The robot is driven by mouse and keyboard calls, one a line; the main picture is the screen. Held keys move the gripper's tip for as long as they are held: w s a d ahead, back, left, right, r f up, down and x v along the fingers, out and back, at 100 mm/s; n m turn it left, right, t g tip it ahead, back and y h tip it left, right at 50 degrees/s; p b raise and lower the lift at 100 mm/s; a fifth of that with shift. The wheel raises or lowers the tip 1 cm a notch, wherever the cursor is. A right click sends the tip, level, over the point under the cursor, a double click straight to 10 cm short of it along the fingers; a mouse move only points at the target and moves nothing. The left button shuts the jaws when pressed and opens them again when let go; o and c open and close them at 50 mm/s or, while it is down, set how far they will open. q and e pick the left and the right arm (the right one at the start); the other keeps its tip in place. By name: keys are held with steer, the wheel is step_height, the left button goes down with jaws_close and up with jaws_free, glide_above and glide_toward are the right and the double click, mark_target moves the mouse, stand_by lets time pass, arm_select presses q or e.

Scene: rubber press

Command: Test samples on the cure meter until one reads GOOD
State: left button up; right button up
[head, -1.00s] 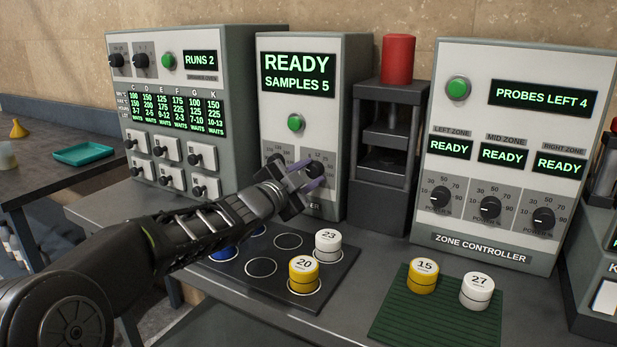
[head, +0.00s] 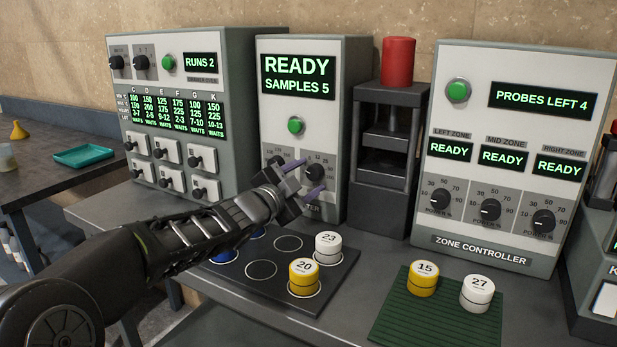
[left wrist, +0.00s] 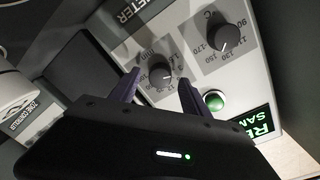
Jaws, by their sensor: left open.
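The cure meter (head: 327,120) stands at the back middle, its screen reading READY and SAMPLES 5, with a lit green button (head: 296,125) and two dials below. My left gripper (head: 305,183) is open and empty in front of its right dial (head: 317,171). In the left wrist view the open fingers (left wrist: 158,88) point at the lower dial (left wrist: 160,75), which shows between them; I cannot tell whether they touch it. White sample 23 (head: 327,248) and yellow sample 20 (head: 303,277) stand on the dark ringed mat (head: 335,275). A blue sample is partly hidden behind my arm.
Yellow sample 15 (head: 423,279) and white sample 27 (head: 476,293) stand on a green mat (head: 400,320). A press with a red top (head: 398,62) stands right of the meter. The zone controller (head: 500,150) is at the right, an oven-like cabinet (head: 185,110) at the left.

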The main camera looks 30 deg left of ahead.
arm_select(q)
steer(key=s, duration=0.6)
steer(key=shift+s+p, duration=0.3)
steer(key=shift+s, duration=0.1)
steer(key=shift+r, duration=0.1)
steer(key=shift+c, duration=0.3)
stand_by(1.2)
